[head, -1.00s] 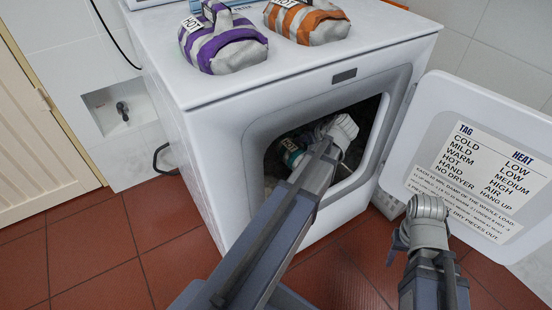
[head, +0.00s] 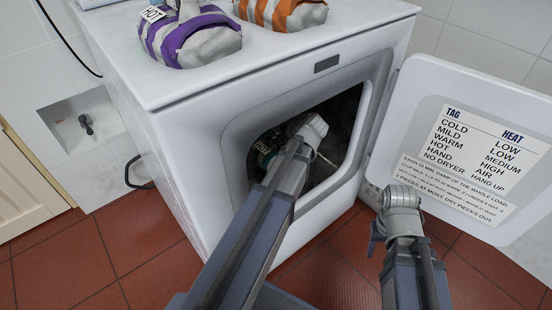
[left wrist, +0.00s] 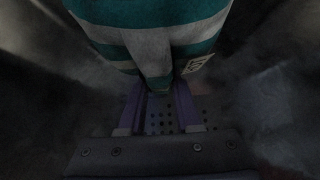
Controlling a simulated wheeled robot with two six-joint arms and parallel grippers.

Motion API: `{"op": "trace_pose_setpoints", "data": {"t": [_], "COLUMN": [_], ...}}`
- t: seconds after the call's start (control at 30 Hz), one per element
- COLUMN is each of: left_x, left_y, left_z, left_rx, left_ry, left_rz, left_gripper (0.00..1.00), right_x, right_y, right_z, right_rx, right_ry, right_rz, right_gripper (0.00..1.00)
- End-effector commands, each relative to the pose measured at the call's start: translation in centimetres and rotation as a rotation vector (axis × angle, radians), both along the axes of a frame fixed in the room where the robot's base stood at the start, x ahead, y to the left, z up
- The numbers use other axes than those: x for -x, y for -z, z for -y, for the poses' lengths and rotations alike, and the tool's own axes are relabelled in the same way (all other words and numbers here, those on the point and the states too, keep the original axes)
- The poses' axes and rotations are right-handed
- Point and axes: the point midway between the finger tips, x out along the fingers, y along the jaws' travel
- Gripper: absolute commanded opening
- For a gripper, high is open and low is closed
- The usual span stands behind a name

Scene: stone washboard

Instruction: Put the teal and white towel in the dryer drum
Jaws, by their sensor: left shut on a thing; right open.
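The teal and white towel (left wrist: 165,40) is a striped bundle with a small pale tag, at the top of the left wrist view. My left gripper (left wrist: 160,90) is shut on its narrow gathered part. In the head view, the left arm reaches through the dryer's front opening, and a bit of the towel (head: 264,155) shows inside the dark dryer drum (head: 335,135). The arm hides most of the towel there. My right gripper (head: 378,233) is open and outside, in front of the open door; its fingers are mostly hidden.
The white dryer door (head: 470,150), bearing a heat chart, stands open to the right. A purple-striped bundle (head: 190,40) tagged HOT and an orange-striped bundle (head: 280,12) sit on the dryer top (head: 240,65). Red tiled floor (head: 90,260) is clear at the left.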

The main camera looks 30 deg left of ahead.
Motion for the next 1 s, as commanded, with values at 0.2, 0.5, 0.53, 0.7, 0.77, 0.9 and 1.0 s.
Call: {"op": "trace_pose_setpoints", "data": {"t": [0.2,0.5,0.53,0.7,0.77,0.9,1.0], "left_x": [0.0,0.0,0.0,0.0,0.0,0.0,0.0], "left_y": [1.8,3.1,3.5,5.3,5.6,5.4,5.3], "left_z": [0.0,0.0,0.0,0.0,0.0,0.0,0.0], "left_rx": [-0.002,-0.002,-0.002,-0.002,-0.002,-0.002,-0.002], "left_ry": [0.001,0.001,0.001,0.001,0.001,0.001,0.001], "left_rz": [0.000,0.000,0.000,0.000,0.000,0.000,0.000], "left_gripper": [0.00,0.00,0.00,0.00,0.00,0.00,0.00], "right_x": [0.0,0.0,0.0,0.0,0.0,0.0,0.0], "right_y": [1.8,3.2,3.5,5.4,5.6,5.4,5.4], "right_z": [0.0,0.0,0.0,0.0,0.0,0.0,0.0], "right_rx": [0.000,0.000,0.000,0.000,0.000,0.000,0.000], "right_ry": [0.005,0.008,0.008,0.010,0.010,0.010,0.010], "right_rz": [0.001,0.001,0.001,0.002,0.002,0.002,0.002], "right_gripper": [0.50,0.50,0.50,0.50,0.50,0.50,0.50]}}
